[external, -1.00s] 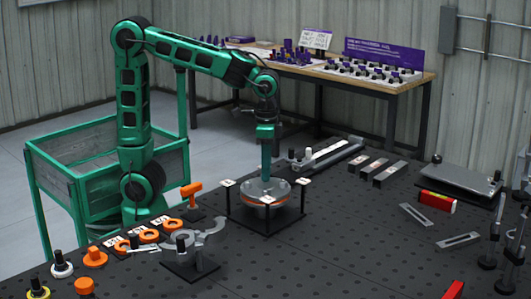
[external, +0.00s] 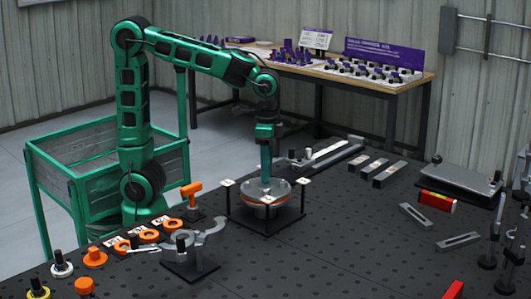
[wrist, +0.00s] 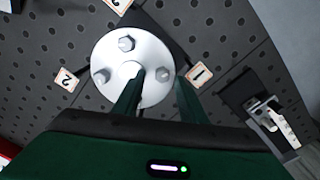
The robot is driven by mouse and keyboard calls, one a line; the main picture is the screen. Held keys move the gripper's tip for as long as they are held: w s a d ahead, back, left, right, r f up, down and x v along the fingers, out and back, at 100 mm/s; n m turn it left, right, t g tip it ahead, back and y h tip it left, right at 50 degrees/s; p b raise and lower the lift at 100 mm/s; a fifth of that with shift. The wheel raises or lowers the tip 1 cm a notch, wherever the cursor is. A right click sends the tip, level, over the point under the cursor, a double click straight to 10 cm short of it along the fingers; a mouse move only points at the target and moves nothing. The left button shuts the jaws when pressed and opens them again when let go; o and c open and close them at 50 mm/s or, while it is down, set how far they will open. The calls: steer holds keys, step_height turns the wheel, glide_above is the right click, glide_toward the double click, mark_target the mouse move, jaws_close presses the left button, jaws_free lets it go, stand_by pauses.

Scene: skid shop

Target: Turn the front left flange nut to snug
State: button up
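The round metal flange (external: 279,189) has an orange band below its plate and sits on a black stand (external: 267,227) with numbered tags around it. In the wrist view, the flange plate (wrist: 110,58) is pale and carries hex nuts: one at the top (wrist: 126,44), one at the left (wrist: 102,76) and one at the right (wrist: 162,74). My gripper (wrist: 160,77) points down over the flange, its two green fingers apart, with the right nut between their tips in the picture. I cannot tell whether they touch it. Part of the plate is hidden by the fingers.
Tags 1 (wrist: 198,75) and 2 (wrist: 67,79) stand close around the flange. A grey forked fixture (external: 200,240), orange rings (external: 149,236) and an orange tool (external: 191,190) are on the dark perforated table to the left. Metal bars (external: 389,174) lie behind.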

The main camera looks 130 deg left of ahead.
steer(key=shift+s, duration=0.15)
steer(key=shift+r, duration=3.95)
step_height(320, 180, down, 8)
steer(key=n, duration=1.2)
steer(key=shift+s+a+f, duration=0.1)
steer(key=shift+s+a, duration=0.05)
steer(key=shift+c, duration=0.6)
jaws_close()
